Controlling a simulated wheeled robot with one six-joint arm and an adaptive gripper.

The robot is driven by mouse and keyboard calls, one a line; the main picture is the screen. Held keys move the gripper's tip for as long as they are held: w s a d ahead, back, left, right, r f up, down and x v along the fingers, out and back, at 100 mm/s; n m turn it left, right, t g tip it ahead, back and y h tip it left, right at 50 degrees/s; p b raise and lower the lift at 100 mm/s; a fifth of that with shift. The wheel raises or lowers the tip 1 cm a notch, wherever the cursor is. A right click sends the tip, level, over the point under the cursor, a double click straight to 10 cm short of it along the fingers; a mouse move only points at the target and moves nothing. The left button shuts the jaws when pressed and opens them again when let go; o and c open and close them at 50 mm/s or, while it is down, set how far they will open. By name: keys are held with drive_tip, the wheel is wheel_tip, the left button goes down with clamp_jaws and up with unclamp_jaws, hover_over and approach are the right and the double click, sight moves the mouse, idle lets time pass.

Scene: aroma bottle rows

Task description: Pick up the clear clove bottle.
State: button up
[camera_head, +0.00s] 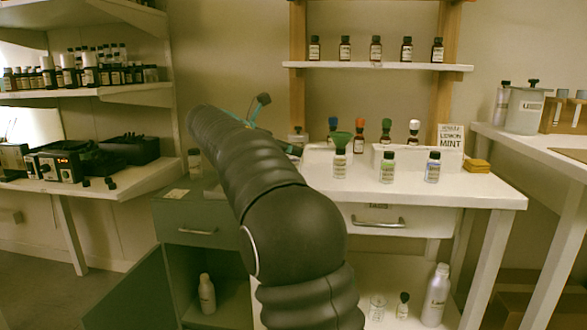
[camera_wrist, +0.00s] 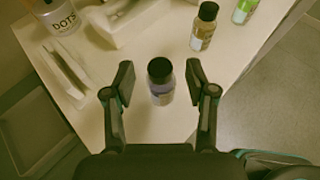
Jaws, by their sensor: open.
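In the wrist view, a small bottle with a black cap and a bluish-purple label (camera_wrist: 161,92) stands upright between the spread fingers of my gripper (camera_wrist: 159,76). Gaps show on both sides of it, so neither finger appears to touch it. Its label is not readable, so I cannot tell whether it is clove. A second black-capped bottle with a yellowish body (camera_wrist: 203,32) stands beyond it to the right. In the head view my arm hides most of my gripper and the place in front of it.
A jar marked DOTS (camera_wrist: 57,18) and white trays (camera_wrist: 135,22) lie farther back. A green-topped bottle (camera_wrist: 243,11) stands near the table edge.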

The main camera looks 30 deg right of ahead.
drive_tip(key=shift+x, duration=1.15)
clamp_jaws()
drive_tip(key=shift+r, duration=0.1)
drive_tip(key=shift+r, duration=0.55)
wheel_tip(320, 180, up, 3)
drive_tip(key=shift+r+p, duration=0.1)
drive_tip(key=shift+p, duration=0.8)
drive_tip(key=s+a+r+p, duration=0.3)
drive_tip(key=s+r+p, duration=0.3)
drive_tip(key=s+r, duration=0.5)
drive_tip(key=shift+a+r, duration=0.2)
drive_tip(key=shift+r, duration=0.55)
